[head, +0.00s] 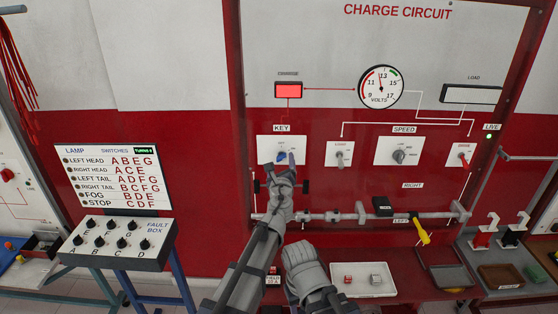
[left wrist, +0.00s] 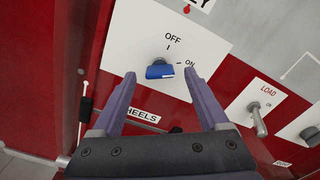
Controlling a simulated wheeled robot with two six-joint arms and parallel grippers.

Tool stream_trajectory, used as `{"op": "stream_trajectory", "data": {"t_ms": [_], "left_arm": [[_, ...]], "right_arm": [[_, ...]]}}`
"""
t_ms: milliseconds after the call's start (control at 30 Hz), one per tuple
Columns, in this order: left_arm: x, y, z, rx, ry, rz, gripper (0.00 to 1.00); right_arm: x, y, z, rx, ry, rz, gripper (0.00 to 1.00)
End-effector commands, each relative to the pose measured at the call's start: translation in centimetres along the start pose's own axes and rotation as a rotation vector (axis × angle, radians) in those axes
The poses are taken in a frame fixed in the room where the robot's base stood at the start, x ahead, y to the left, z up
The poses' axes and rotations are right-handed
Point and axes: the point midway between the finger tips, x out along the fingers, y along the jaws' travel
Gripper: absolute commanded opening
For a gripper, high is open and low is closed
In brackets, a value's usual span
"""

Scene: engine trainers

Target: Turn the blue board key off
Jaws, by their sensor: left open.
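The blue board key (head: 281,157) sits on the white plate under the KEY label on the red board. In the left wrist view the blue key (left wrist: 160,71) lies roughly level, turned toward the ON mark, with OFF printed above it. My left gripper (head: 281,160) is in front of the plate, and it also shows in the left wrist view (left wrist: 160,76). It is open, one fingertip on each side of the key. Whether the fingertips touch it I cannot tell. My right gripper's fingers do not show.
A LOAD toggle (head: 339,154), a SPEED knob (head: 399,156) and another toggle (head: 465,155) stand to the right. The charge lamp (head: 288,90) is lit red. A horizontal grey rail (head: 345,216) crosses below the plates. A fault box (head: 117,243) stands at left.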

Motion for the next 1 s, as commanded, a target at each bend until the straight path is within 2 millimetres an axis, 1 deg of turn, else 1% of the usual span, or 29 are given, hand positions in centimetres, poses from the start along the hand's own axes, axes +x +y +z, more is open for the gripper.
{"op": "stream_trajectory", "data": {"t_ms": [33, 100, 367, 400, 1000], "left_arm": [[0.77, -0.16, -0.10, 0.000, 0.000, 0.000, 0.78], [1.15, -0.24, -0.14, 0.000, 0.001, -0.001, 0.78], [1.21, -0.23, -0.14, -0.001, 0.001, -0.001, 0.78], [1.21, -0.23, -0.14, -0.001, 0.001, -0.001, 0.75], [1.19, -0.22, -0.13, -0.001, 0.001, -0.001, 0.08]], "right_arm": [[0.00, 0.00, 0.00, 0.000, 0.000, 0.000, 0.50], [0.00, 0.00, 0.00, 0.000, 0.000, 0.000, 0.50], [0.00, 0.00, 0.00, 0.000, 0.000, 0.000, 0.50], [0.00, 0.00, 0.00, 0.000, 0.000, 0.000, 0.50], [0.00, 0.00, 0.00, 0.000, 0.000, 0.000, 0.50]]}}
